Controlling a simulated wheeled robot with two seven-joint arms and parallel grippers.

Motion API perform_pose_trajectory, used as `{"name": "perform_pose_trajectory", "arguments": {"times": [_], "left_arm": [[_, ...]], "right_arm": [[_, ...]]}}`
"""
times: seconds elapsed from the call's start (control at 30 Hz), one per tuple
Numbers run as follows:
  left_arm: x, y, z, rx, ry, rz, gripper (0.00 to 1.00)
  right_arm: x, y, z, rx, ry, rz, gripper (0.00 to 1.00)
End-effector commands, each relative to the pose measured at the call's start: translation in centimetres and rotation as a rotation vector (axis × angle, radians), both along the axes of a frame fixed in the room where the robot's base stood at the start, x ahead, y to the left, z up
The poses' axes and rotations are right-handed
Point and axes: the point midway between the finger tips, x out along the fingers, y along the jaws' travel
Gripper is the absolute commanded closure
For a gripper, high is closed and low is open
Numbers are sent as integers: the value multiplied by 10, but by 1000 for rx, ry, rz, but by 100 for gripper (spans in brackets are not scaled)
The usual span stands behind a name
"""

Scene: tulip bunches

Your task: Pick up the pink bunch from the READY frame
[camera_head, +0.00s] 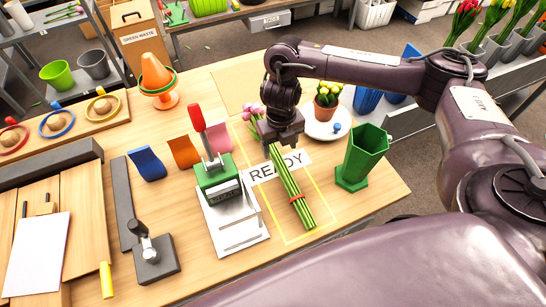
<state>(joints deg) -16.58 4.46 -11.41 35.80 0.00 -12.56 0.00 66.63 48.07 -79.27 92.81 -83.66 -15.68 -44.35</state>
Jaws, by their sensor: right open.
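The pink bunch lies in the READY frame, a yellow outline (322,203) on the wooden table. Its pink heads (253,112) point away from me and its green stems (284,178) run toward me, with a red band (297,199) near the lower end. My right gripper (281,138) comes down over the upper part of the bunch and hides the stretch between heads and stems. It is open; I cannot tell whether the stems are between its fingers. The READY label (262,173) lies under the stems. My left gripper is not in view.
A green stapler-like tool (216,178) with a red handle stands left of the frame. A green hexagonal vase (364,155) stands close on the right. A potted plant (327,97) on a white plate is behind.

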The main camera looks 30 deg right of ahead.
Motion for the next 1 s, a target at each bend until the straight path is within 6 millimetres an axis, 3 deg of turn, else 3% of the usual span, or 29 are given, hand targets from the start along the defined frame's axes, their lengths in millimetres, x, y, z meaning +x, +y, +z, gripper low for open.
{"name": "perform_pose_trajectory", "arguments": {"times": [0.1,0.2,0.47,0.6,0.87,1.0], "left_arm": [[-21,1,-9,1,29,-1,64],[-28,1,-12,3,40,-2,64],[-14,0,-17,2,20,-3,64],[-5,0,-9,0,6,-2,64],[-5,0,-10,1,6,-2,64],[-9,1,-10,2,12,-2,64]], "right_arm": [[-1,0,-16,-1,4,-1,39],[-1,0,-25,-1,4,-2,39],[2,3,-59,0,7,-3,39],[4,3,-71,-1,2,-1,39],[4,2,-76,-1,0,0,39],[4,3,-76,-1,0,0,55]]}}
